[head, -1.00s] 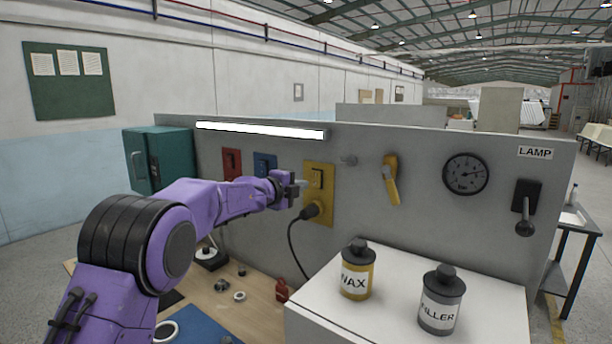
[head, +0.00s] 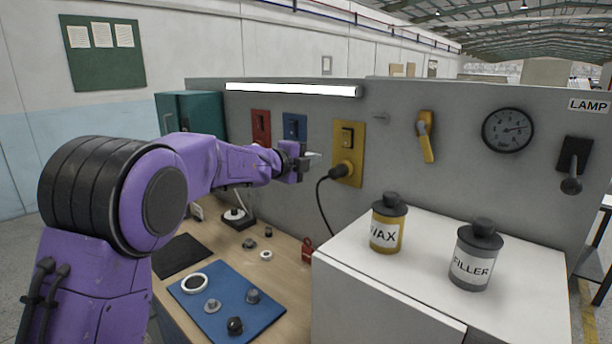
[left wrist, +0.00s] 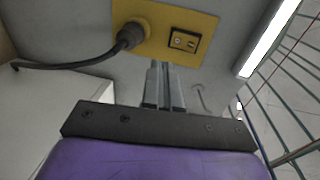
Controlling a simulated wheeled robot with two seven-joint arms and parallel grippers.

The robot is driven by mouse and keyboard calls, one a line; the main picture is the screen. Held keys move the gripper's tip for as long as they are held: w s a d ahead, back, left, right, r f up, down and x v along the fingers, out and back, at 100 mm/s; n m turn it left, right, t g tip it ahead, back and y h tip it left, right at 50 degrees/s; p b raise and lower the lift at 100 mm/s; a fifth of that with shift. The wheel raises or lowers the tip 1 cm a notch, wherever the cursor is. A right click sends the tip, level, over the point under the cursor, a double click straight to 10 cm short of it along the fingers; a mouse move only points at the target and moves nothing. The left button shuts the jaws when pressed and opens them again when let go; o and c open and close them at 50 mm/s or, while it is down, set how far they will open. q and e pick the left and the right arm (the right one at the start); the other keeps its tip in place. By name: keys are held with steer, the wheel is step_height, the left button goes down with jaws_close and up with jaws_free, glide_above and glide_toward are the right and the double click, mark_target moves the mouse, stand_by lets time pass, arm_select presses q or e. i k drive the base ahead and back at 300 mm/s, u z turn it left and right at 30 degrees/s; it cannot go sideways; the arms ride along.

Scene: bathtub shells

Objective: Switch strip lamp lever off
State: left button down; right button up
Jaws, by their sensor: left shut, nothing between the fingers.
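The lamp lever (head: 571,178) is a dark handle with a round knob on a black plate, on the grey panel at the far right under the LAMP label (head: 587,105). It points downward. The strip lamp (head: 292,90) along the panel's top is lit white; it also shows in the left wrist view (left wrist: 270,38). My left gripper (head: 314,156) is shut and empty, in front of the panel near the yellow socket plate (head: 347,170), well left of the lever. In the left wrist view its fingers (left wrist: 163,88) are together. My right gripper is not in view.
A black plug with cable (head: 336,172) sits in the yellow plate. A yellow-handled lever (head: 425,140) and a gauge (head: 508,130) are on the panel. WAX (head: 386,234) and FILLER (head: 472,262) bottles stand on a white cabinet (head: 400,300) before the panel.

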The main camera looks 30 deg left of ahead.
mark_target(571, 186)
steer(key=u, duration=0.05)
steer(key=k, duration=1)
steer(key=z, duration=0.05)
